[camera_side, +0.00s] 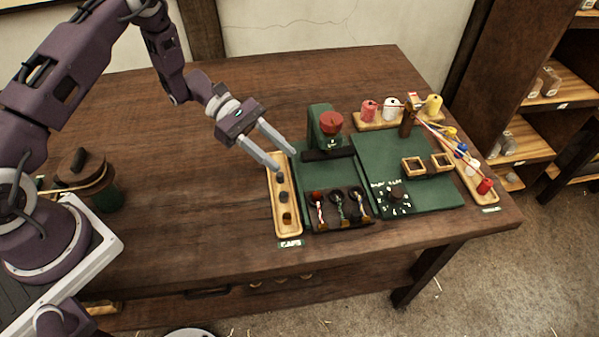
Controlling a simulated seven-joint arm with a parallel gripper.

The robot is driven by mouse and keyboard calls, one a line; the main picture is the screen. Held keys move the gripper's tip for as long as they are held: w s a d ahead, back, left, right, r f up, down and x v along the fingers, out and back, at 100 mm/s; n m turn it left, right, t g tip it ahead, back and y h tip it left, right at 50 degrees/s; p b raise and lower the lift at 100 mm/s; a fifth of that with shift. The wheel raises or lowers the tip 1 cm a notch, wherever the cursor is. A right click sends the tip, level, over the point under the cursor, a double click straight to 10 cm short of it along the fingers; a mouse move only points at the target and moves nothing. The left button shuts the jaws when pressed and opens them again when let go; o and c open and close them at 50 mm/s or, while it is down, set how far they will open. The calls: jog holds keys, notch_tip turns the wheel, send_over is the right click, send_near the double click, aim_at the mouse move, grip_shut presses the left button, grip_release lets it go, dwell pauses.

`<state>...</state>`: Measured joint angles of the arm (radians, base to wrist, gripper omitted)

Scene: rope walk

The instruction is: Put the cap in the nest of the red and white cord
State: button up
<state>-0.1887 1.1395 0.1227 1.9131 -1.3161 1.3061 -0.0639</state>
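A long wooden tray (275,225) labelled CAPS lies at the left of the green board. It holds a few small dark caps (283,196) in a row; details are too small to tell. My gripper (285,161) is open over the tray's far end, with nothing visible between its fingers. A black rack with three round nests stands at the board's front left. The leftmost nest (317,197) has a red and white cord (321,214) hanging from it. The middle nest (337,196) and right nest (357,192) have cords of other colours.
A green machine with a red knob (331,122) stands behind the rack. Spools (391,107) and a post (407,123) stand at the back right.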

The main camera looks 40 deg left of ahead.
jog(key=s+r+m+g+y, duration=0.1)
jog(key=s+r+m+y, duration=0.2)
jog(key=s+r+m, duration=0.5)
jog(key=s+r+m+g+y, duration=0.1)
jog(key=s+r+m+y, duration=0.15)
jog(key=r, duration=0.85)
jog(key=s+a+r+m+t+y, duration=0.3)
jog(key=s+y, duration=0.1)
jog(key=s, duration=0.3)
jog(key=s+a+r+m+t+y, duration=0.3)
jog(key=s+a+m+t+y, duration=0.1)
jog(key=s, duration=0.3)
jog(key=shift+s+a+t, duration=0.2)
jog(key=shift+s+t, duration=0.1)
jog(key=shift+s, duration=0.05)
jog(key=shift+m, duration=0.25)
